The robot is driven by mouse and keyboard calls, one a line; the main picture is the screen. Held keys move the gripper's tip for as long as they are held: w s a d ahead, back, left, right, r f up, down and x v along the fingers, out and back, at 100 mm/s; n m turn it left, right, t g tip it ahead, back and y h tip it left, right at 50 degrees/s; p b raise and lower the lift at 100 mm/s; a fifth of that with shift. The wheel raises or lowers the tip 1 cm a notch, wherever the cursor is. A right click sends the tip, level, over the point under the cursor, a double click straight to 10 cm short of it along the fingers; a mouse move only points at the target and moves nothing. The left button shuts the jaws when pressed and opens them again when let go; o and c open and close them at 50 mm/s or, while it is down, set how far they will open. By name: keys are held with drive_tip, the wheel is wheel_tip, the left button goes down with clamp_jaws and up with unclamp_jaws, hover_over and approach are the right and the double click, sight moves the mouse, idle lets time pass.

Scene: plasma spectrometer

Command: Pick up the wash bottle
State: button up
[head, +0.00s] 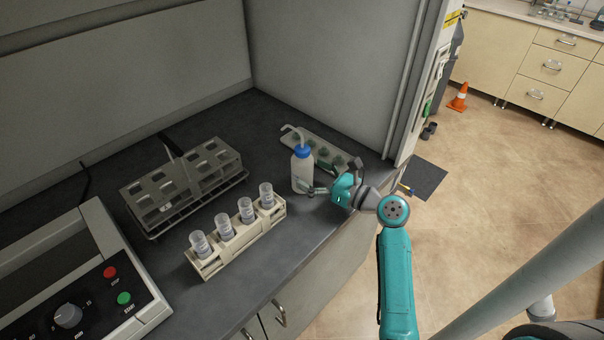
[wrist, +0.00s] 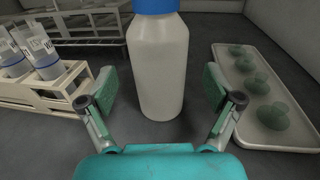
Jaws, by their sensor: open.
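The wash bottle (head: 302,172) is white with a blue cap and a bent spout, and it stands upright on the dark bench. In the wrist view the bottle (wrist: 158,70) is in the middle, its blue cap cut by the top edge. My gripper (head: 318,190) is at the bottle's right side in the head view. In the wrist view my gripper (wrist: 159,95) is open, with one finger to each side of the bottle's lower body. Gaps show between the finger pads and the bottle. In the head view the gripper partly hides the bottle's base.
A beige rack (head: 238,240) with several labelled cups stands left of the bottle. A pale tray (wrist: 285,137) with green, rounded items lies close to its right in the wrist view. A metal rack (head: 155,217) and a control panel (head: 95,290) are further left.

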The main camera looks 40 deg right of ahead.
drive_tip(key=shift+w+a, duration=0.2)
drive_tip(key=shift+w, duration=0.55)
drive_tip(key=shift+w+a, duration=0.15)
drive_tip(key=shift+w, duration=0.6)
drive_tip(key=c, duration=0.8)
drive_tip(key=shift+r, duration=0.1)
